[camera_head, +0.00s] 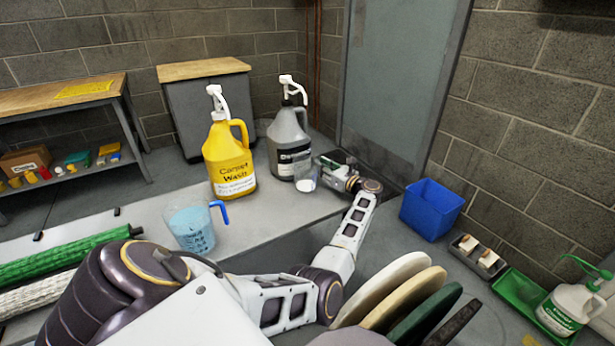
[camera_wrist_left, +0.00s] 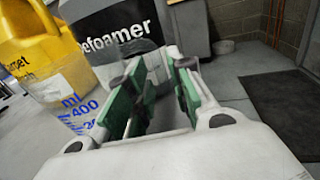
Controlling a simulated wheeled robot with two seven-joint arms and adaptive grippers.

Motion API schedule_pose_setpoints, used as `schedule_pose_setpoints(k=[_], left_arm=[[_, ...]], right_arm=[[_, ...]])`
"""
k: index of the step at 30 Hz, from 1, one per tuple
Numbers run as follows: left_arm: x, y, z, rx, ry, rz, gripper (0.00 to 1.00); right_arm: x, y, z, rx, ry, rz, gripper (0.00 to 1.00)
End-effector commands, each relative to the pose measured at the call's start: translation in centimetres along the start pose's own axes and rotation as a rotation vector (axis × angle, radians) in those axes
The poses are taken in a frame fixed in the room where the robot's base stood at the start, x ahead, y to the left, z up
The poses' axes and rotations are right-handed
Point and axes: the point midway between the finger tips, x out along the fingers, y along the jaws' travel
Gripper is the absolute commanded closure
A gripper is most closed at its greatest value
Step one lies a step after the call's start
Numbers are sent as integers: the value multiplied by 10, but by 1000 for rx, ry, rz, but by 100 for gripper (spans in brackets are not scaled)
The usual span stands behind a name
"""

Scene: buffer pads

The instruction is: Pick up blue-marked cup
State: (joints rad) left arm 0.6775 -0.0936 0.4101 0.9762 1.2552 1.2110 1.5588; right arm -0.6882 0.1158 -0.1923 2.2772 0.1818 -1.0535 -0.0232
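A clear measuring cup with blue printed marks, a blue handle and light blue contents (camera_head: 192,230) stands on the grey bench at the left. Its blue scale also shows at the left of the left wrist view (camera_wrist_left: 72,108). A smaller clear cup with white contents (camera_head: 306,182) stands in front of the grey defoamer jug (camera_head: 289,142). My left gripper (camera_head: 328,166) is beside this smaller cup, its green-padded fingers open (camera_wrist_left: 155,88). A pale see-through shape shows between and beyond the fingers; I cannot tell whether they touch it. My right gripper is not in view.
A yellow Carpet Wash jug (camera_head: 229,158) stands behind the blue-marked cup. A blue bin (camera_head: 431,208) is right of the bench. Round pads (camera_head: 405,300) stand in front. A green tray (camera_head: 520,300) with a white jug (camera_head: 567,308) is at the right.

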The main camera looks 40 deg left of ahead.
Motion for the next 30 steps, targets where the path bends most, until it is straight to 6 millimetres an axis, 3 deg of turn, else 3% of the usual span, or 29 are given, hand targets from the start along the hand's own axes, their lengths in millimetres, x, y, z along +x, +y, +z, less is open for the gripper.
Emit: schedule_pose_setpoints(k=[7, 23, 28, 30], left_arm=[[24, -1, 0, -1, -1, 0, 78], [27, -1, 1, 0, 0, -1, 78], [27, -1, 1, 0, 0, -1, 97], [27, -1, 1, 0, 0, 0, 100]], right_arm=[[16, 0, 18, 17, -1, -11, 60], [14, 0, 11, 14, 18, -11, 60], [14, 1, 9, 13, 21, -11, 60], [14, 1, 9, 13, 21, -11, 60]])
